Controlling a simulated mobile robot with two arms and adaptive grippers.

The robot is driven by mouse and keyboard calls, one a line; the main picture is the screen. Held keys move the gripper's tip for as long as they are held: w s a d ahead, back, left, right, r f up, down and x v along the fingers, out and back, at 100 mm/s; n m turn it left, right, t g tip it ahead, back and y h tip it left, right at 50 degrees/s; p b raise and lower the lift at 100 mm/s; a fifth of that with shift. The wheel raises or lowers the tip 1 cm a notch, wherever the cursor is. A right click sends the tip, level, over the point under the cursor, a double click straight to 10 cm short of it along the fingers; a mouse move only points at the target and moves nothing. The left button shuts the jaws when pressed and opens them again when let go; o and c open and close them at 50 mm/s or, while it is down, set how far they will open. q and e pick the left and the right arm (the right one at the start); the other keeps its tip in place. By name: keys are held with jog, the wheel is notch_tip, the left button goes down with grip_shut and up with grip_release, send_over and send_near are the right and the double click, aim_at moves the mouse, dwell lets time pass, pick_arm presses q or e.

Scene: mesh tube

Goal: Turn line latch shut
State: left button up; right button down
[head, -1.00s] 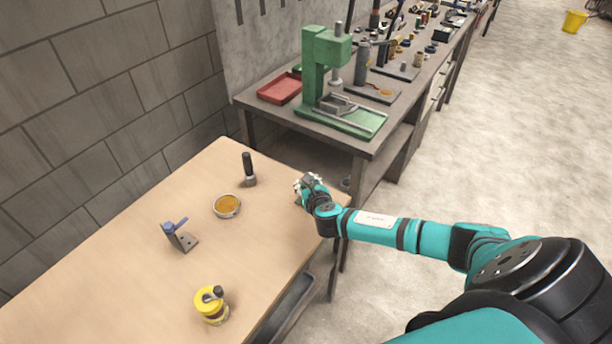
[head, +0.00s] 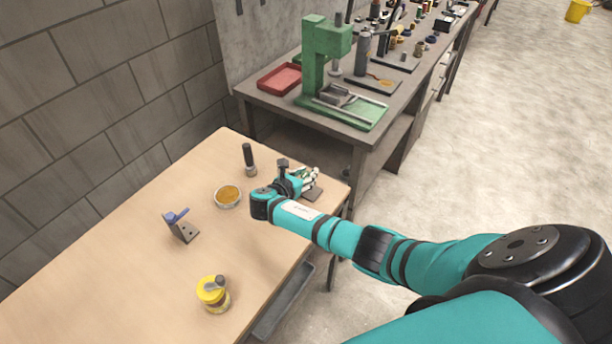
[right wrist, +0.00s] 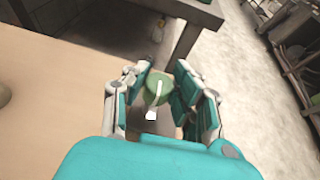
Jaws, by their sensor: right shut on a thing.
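My right gripper (head: 304,178) is at the far right corner of the wooden table, its fingers pointing right. In the right wrist view its fingers (right wrist: 160,88) are shut on a rounded green piece (right wrist: 157,88) with a pale tip. A small dark grey plate (head: 313,194) shows beneath the fingers in the head view; the fingers hide most of what stands there. I cannot tell how far the green piece is turned. My left gripper is not in view.
On the wooden table (head: 110,255) stand a round dish of amber stuff (head: 228,196), a dark-handled upright tool (head: 248,160) and a yellow pot (head: 212,294). A workbench with a green press (head: 322,60) and a red tray (head: 280,78) lies beyond. The table's left front is clear.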

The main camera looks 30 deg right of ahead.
jog(key=shift+m+g+h, duration=0.3)
jog(key=shift+m+g, duration=0.1)
jog(key=shift+m, duration=0.1)
jog(key=c, duration=1)
grip_release()
jog(key=v, duration=1.2)
jog(key=shift+r, duration=0.1)
